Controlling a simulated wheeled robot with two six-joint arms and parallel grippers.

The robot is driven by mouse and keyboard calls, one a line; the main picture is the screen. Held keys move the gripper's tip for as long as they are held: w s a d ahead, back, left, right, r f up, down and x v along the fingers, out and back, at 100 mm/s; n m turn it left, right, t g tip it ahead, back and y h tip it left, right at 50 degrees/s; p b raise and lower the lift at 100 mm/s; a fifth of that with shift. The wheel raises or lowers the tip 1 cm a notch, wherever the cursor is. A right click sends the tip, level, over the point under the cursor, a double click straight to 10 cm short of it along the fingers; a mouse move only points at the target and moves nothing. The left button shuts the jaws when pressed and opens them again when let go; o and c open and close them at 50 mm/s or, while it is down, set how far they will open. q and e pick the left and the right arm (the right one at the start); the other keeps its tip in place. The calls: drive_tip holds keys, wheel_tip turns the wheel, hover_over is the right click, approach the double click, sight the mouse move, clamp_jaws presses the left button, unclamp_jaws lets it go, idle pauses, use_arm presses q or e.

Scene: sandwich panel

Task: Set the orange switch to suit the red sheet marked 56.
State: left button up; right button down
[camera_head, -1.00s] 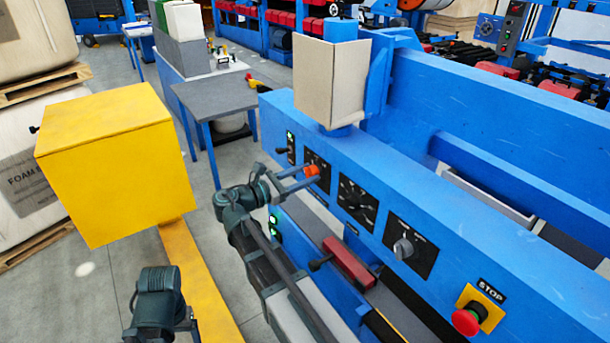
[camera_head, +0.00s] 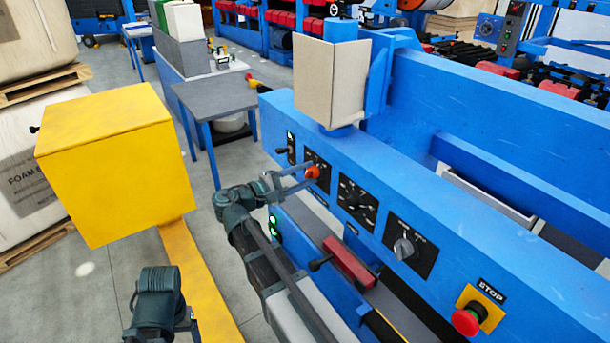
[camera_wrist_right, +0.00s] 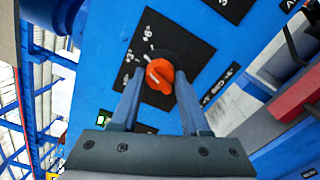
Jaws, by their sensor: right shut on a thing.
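The orange switch (camera_head: 312,172) is a small knob on a black plate on the blue machine's front panel. In the right wrist view the switch (camera_wrist_right: 160,76) sits between the two fingers of my right gripper (camera_wrist_right: 158,100), which is shut on it. The plate (camera_wrist_right: 138,35) around it carries white marks, among them what looks like 3° and 6°. A pale mark shows on the knob's left side. My right gripper (camera_head: 302,177) reaches the switch from the left in the head view. My left gripper's fingers do not show. I see no red sheet marked 56.
Right of the switch are a black dial plate (camera_head: 357,200), a grey knob (camera_head: 403,249) and a red STOP button (camera_head: 466,322). A black lever (camera_head: 282,151) is at the left. A red bar (camera_head: 349,262) lies below the panel. A yellow box (camera_head: 115,165) stands left of my right arm.

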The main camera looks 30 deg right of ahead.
drive_tip(key=shift+m, duration=2.2)
drive_tip(key=shift+c, duration=2)
unclamp_jaws()
drive_tip(key=shift+a, duration=0.1)
drive_tip(key=s+a, duration=0.1)
drive_tip(key=a, duration=1.2)
drive_tip(key=shift+a, duration=0.3)
drive_tip(key=shift+s+f, duration=0.1)
